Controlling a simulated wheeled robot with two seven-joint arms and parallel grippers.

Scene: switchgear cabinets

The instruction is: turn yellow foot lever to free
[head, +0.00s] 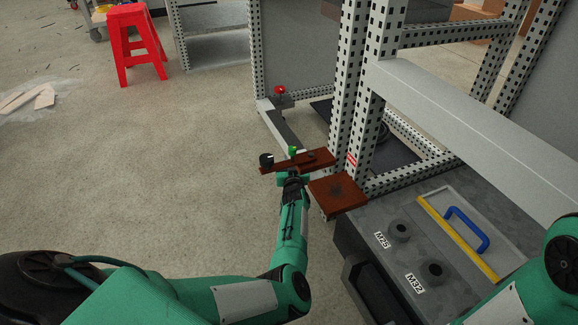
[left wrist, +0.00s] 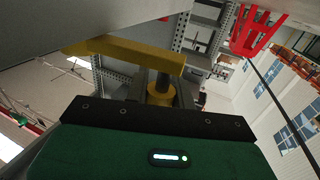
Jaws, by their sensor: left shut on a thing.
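In the left wrist view the yellow foot lever (left wrist: 120,48) shows as a thick yellow bar across the upper left, with a dark post and a yellow collar at its right part. My left gripper (left wrist: 158,103) is shut on the yellow lever's lower part, right in front of the camera. In the head view my left gripper (head: 293,180) is at a red-brown bar (head: 315,160) with a black knob and a green piece, beside the cabinet's corner post. No yellow part of the lever can be made out there. My right gripper is not in view.
A red-brown plate (head: 338,194) sits right of the left gripper. A grey panel (head: 400,250) with a blue handle (head: 468,228) and M25 and M32 labels lies lower right. The perforated cabinet frame (head: 350,100) stands behind. A red stool (head: 136,45) stands far left; open floor lies between.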

